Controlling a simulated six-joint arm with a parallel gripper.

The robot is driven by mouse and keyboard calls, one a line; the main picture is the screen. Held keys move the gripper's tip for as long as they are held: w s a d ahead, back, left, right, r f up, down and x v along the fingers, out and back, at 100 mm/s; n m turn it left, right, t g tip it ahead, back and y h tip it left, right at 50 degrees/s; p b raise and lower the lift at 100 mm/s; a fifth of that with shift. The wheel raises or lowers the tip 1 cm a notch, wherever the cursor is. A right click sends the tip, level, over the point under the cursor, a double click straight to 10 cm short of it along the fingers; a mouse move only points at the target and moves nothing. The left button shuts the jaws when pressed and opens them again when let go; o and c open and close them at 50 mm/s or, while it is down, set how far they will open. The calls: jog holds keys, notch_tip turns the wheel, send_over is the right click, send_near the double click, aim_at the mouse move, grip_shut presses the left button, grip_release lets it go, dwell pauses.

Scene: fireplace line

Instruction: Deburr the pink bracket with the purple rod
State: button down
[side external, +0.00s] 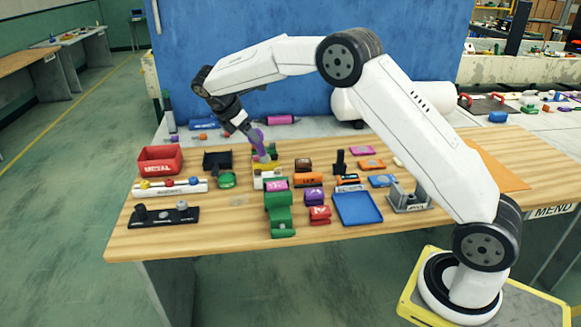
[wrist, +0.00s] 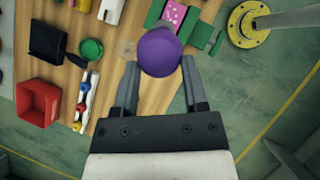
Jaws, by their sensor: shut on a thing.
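My gripper (side external: 249,131) is shut on the purple rod (side external: 259,143), which hangs tilted below it over the back middle of the table. In the wrist view the rod's rounded purple end (wrist: 160,50) sits between the two fingers of my gripper (wrist: 159,70). The pink bracket (side external: 277,184) lies on top of the green vise (side external: 279,209) nearer the table's front. In the wrist view the pink bracket (wrist: 173,14) shows between the green jaws, just beyond the rod and partly cut off by the frame's top. The rod looks apart from the bracket in the side view.
A red METAL bin (side external: 160,160) stands at the left, with a white rack (side external: 170,187) and a black holder (side external: 164,217) in front. A blue tray (side external: 358,208) and several coloured parts lie right of the vise.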

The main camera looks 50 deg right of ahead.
jog(key=shift+f, duration=3.5)
jog(key=shift+s+d+f, duration=0.5)
jog(key=shift+s+d, duration=1.65)
jog(key=shift+d, duration=0.05)
jog(key=shift+w+a, duration=2.2)
jog(key=shift+a, duration=0.05)
jog(key=shift+r, duration=4.05)
